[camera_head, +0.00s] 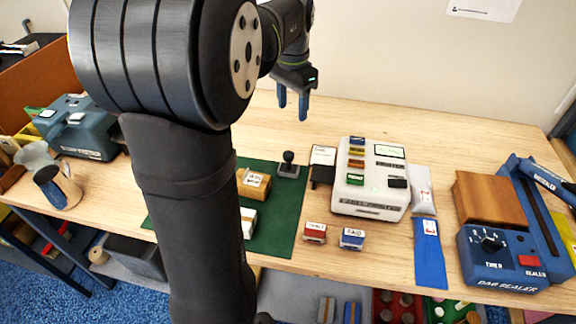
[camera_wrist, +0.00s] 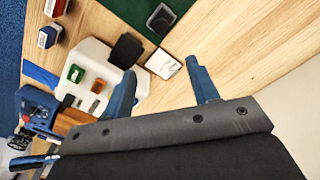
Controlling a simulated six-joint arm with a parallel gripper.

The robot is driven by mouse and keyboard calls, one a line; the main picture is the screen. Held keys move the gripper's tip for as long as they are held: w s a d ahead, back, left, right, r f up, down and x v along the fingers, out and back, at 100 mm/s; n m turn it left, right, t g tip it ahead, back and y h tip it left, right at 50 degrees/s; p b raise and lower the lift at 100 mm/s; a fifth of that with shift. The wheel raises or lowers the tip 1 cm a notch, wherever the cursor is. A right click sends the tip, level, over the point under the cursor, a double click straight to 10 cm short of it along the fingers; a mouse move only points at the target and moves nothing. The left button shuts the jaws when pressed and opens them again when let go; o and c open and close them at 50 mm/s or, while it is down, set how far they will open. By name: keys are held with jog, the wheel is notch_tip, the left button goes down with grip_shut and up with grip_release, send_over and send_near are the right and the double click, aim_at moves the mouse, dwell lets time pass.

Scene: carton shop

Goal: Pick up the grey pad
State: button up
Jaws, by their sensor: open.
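The likely grey pad (camera_head: 282,174) is a small dark grey square near the far right corner of the green mat (camera_head: 283,222). My gripper (camera_head: 293,112) has two blue fingers, apart and empty. It hangs above the back of the table, beyond the pad.
Two small stamps (camera_head: 352,239) sit in front. A blue bag sealer (camera_head: 500,262) stands at right. My arm hides part of the mat.

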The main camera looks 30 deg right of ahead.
jog(key=m, duration=0.2)
send_near(288, 153)
jog(key=f, duration=0.3)
jog(key=d+f, duration=0.1)
jog(key=f, duration=0.1)
jog(key=shift+s+f, duration=0.25)
jog(key=shift+s, duration=0.05)
jog(key=shift+w+a+f, duration=0.1)
jog(key=shift+a+f, duration=0.05)
jog(key=shift+f, duration=0.75)
jog(key=shift+w+a+f, duration=0.1)
jog(key=shift+a+f, duration=0.1)
jog(key=shift+f, duration=0.7)
jog(key=shift+a+f, duration=0.15)
jog(key=shift+f, duration=0.75)
jog(key=shift+c, duration=0.2)
jog(key=c, duration=1)
